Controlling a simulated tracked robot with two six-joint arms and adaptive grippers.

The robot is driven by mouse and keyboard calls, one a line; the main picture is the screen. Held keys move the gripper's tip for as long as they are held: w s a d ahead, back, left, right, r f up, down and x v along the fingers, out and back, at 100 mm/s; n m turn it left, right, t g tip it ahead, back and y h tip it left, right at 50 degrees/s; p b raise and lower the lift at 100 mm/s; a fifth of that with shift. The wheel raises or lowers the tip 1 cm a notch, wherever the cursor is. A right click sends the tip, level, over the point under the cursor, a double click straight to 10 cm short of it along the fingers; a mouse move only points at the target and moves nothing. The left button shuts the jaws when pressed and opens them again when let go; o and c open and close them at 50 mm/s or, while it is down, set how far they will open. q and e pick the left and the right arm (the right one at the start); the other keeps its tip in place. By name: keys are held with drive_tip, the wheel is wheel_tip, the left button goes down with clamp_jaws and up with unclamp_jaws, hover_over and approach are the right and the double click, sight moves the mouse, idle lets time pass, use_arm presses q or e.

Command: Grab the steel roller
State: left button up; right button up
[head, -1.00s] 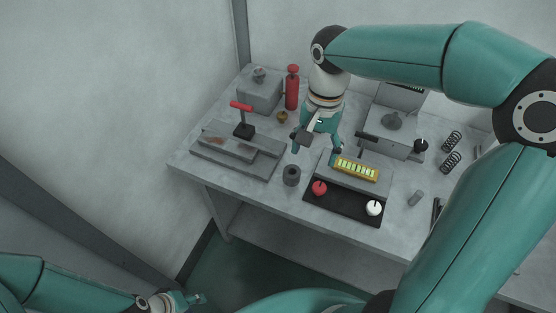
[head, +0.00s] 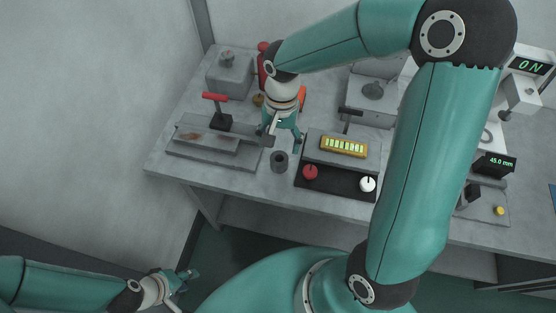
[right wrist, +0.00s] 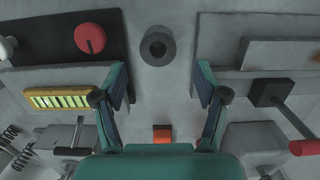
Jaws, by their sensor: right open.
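A dark grey upright cylinder with a round hole in its top (head: 279,161) stands on the table; I take it as the steel roller but cannot be sure. It shows in the right wrist view at top centre (right wrist: 157,48). My right gripper (head: 281,141) is open and empty just behind and above it. In the right wrist view its fingers (right wrist: 160,88) are spread wide, and the cylinder stands ahead of the gap, apart from both. My left gripper (head: 182,285) is low at the left, off the table; its jaw state is unclear.
Left of the cylinder is a grey plate fixture (head: 215,150) with a red-handled tool (head: 215,98). Right of it is a black control panel (head: 338,183) with red and white knobs. An orange block (right wrist: 162,134) lies close behind my right gripper. My right arm hides part of the table.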

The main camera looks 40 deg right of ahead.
sight(279, 157)
drive_tip(key=shift+s+a+f+p, duration=0.1)
drive_tip(key=shift+f+p, duration=0.05)
drive_tip(key=shift+f, duration=0.95)
drive_tip(key=shift+s+a+f+p, duration=0.1)
drive_tip(key=shift+s+f+p, duration=0.05)
drive_tip(key=shift+f, duration=0.95)
drive_tip(key=shift+s+a+f+p, duration=0.1)
drive_tip(key=shift+f+p, duration=0.05)
drive_tip(key=shift+f, duration=0.95)
drive_tip(key=shift+c, duration=0.4)
drive_tip(key=c, duration=1.2)
drive_tip(key=shift+r, duration=0.25)
